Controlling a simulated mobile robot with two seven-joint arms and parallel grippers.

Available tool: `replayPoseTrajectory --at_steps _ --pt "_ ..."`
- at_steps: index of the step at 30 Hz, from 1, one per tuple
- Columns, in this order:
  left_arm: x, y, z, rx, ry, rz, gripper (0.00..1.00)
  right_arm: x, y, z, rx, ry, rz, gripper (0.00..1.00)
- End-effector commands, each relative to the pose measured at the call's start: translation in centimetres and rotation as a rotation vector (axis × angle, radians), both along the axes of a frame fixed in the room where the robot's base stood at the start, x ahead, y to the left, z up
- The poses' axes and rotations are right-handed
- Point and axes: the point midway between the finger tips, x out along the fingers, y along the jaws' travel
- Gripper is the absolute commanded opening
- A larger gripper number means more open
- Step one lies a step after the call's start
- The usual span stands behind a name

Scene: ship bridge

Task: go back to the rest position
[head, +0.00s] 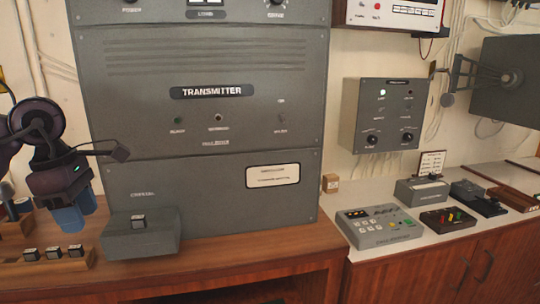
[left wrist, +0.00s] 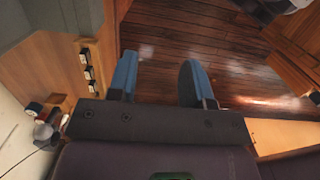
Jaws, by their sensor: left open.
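My left gripper (head: 72,216) hangs at the left of the head view, fingers pointing down, above the wooden counter and left of a grey box. Its two blue fingers also show in the left wrist view (left wrist: 158,85); they are apart, with nothing between them and the plank floor beyond. My right gripper is not in view.
A grey box (head: 141,238) with a small switch block and a wooden rack (head: 30,268) of several blocks sit near my gripper. A keypad console (head: 380,228) stands on the right counter.

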Motion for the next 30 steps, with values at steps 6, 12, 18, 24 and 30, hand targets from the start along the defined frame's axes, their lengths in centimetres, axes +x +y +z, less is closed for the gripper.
replayPoseTrajectory --at_steps 6,12,18,24,30 --pt "1.3 -2.4 0.5 -0.154 -0.066 0.073 0.46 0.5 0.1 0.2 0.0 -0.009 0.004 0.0" --pt "2.3 -6.4 2.7 -0.433 -0.111 0.146 0.46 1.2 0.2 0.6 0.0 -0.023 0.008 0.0" --pt "3.2 -12.2 6.6 -0.852 -0.083 0.239 0.46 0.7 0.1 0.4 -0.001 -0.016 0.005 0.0" --pt "4.2 -16.1 8.5 -1.303 0.095 0.432 0.46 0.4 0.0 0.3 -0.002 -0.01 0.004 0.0" --pt "6.5 -16.4 6.9 -1.722 0.384 0.776 0.46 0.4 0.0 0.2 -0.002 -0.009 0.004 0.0"
